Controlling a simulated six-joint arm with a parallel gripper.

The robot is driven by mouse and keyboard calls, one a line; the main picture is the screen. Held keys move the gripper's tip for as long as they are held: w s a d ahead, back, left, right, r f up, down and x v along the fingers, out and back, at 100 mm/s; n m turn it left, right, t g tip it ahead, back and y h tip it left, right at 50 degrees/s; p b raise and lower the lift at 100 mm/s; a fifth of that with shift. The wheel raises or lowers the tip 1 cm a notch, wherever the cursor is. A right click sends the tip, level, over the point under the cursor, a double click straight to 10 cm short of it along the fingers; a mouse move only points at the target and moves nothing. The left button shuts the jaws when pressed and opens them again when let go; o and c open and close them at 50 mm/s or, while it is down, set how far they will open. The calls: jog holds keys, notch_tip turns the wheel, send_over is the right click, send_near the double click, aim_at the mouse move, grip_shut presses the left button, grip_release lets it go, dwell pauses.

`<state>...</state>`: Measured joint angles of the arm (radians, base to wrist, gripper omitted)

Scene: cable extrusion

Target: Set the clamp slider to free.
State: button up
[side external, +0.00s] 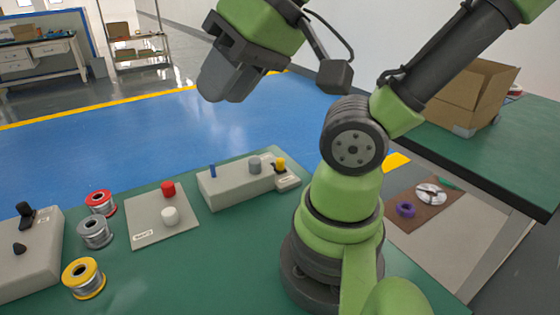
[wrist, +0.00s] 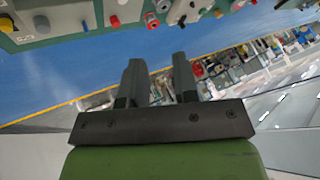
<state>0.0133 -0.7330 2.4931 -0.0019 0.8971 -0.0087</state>
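A long grey box (side external: 235,187) stands on the green table in the side external view. The blue pin (wrist: 84,26) and grey knob (wrist: 42,22) also show in the wrist view. My gripper (wrist: 156,60) is high above the table, away from the box. Its fingers are apart with nothing between them.
Another grey box (side external: 32,260) has black controls. A cardboard box (side external: 460,95) is at right.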

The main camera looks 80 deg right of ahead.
jog(key=shift+o, duration=0.3)
jog(key=w+d+f+m+g+h, duration=0.1)
jog(key=w+d+f+g+h, duration=0.1)
jog(key=w+d, duration=0.3)
jog(key=d+f, duration=0.1)
jog(key=d, duration=0.3)
jog(key=shift+w+f+g+h, duration=0.15)
jog(key=shift+w+g+h, duration=0.15)
jog(key=shift+w, duration=0.1)
jog(key=m+g, duration=0.2)
jog(key=g, duration=0.3)
send_over(280, 160)
notch_tip(280, 160, down, 15)
jog(key=shift+d+f, duration=0.1)
jog(key=shift+f, duration=0.1)
notch_tip(280, 160, down, 10)
jog(key=shift+r, duration=0.1)
grip_shut()
